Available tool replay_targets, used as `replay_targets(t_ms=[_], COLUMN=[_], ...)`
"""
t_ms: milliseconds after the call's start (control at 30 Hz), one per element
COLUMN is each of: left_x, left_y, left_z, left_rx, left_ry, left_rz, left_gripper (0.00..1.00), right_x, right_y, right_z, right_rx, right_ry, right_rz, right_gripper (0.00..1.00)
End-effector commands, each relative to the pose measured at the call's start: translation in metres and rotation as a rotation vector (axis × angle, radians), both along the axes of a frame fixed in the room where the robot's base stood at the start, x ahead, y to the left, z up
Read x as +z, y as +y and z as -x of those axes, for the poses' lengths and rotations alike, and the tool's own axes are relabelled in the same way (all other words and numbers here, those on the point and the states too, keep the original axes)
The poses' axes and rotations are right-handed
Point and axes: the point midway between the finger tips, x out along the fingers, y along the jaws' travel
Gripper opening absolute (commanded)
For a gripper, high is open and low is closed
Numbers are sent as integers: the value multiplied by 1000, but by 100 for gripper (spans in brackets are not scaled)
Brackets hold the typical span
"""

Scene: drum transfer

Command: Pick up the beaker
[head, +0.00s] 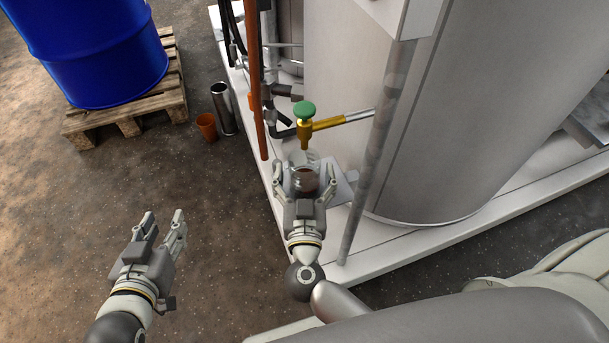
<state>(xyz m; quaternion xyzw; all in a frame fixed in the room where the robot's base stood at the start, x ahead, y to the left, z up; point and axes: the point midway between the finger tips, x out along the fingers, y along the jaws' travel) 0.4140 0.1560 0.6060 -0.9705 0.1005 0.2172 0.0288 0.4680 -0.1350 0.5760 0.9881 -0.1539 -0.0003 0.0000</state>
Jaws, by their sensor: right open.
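The beaker (306,179) is a small clear glass vessel with dark reddish-brown contents. It stands below the brass tap (325,124) with the green knob, on or just above a light plate (342,188). My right gripper (307,167) is open, with one finger on each side of the beaker. I cannot tell whether the fingers touch the glass. The gripper hides the beaker's near lower part. My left gripper (164,219) is open and empty over the bare floor at the left, well apart from the beaker.
A large grey tank (430,110) stands behind the tap. A grey post (376,150) rises close to the right of my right gripper, and an orange pipe (255,80) to its left. A blue drum (95,50) stands on a wooden pallet (100,122).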

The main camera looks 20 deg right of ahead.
Motion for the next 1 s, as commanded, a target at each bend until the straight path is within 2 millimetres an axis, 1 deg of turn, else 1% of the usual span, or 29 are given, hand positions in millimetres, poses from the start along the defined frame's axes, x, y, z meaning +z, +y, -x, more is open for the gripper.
replay_targets(t_ms=[133, 400, 467, 500, 1000], left_x=[0, 0, 0, -1, -3], left_y=[0, 0, 0, 0, 1], left_z=[0, 0, 0, 0, 2], left_rx=[0, 0, 0, 0, 1], left_ry=[1, 2, 2, 3, 25], left_rz=[0, 0, 0, -1, -4], left_gripper=[40, 40, 40, 40, 40], right_x=[0, 0, 0, 0, 2], right_y=[0, 0, 0, 0, 0], right_z=[0, 0, 0, 0, 0], right_rx=[0, 0, 0, 0, 0], right_ry=[0, 1, 1, 1, 0], right_rz=[0, 0, 0, 0, 0], right_gripper=[82, 47, 39, 37, 37])
